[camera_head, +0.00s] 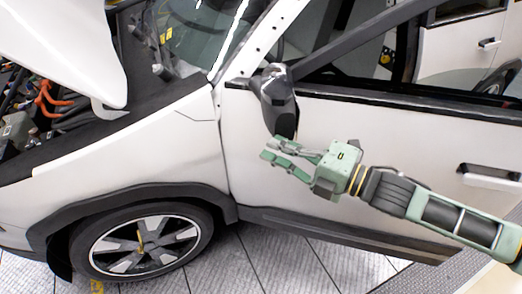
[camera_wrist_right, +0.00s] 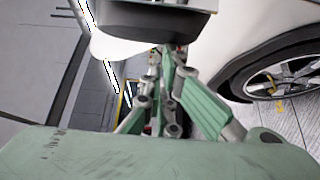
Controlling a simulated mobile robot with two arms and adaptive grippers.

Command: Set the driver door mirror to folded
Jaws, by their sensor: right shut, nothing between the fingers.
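The driver door mirror (camera_head: 278,103) is a dark grey and black housing at the front corner of the door's window. It appears to stand out from the white driver door (camera_head: 370,140); its exact fold angle is hard to tell. My right gripper (camera_head: 272,157) is green, shut and empty, just below the mirror and in front of the door, with its fingers pointing left. No contact with the mirror is clear. In the right wrist view the green fingers (camera_wrist_right: 168,118) point up toward a dark shape that looks like the mirror's underside. My left gripper is out of view.
The raised white hood (camera_head: 65,45) and open engine bay are at the upper left. The front wheel (camera_head: 145,243) is below, and also at the right of the wrist view (camera_wrist_right: 285,75). The door handle (camera_head: 490,176) is at the right. Tiled floor (camera_head: 255,262) lies free below.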

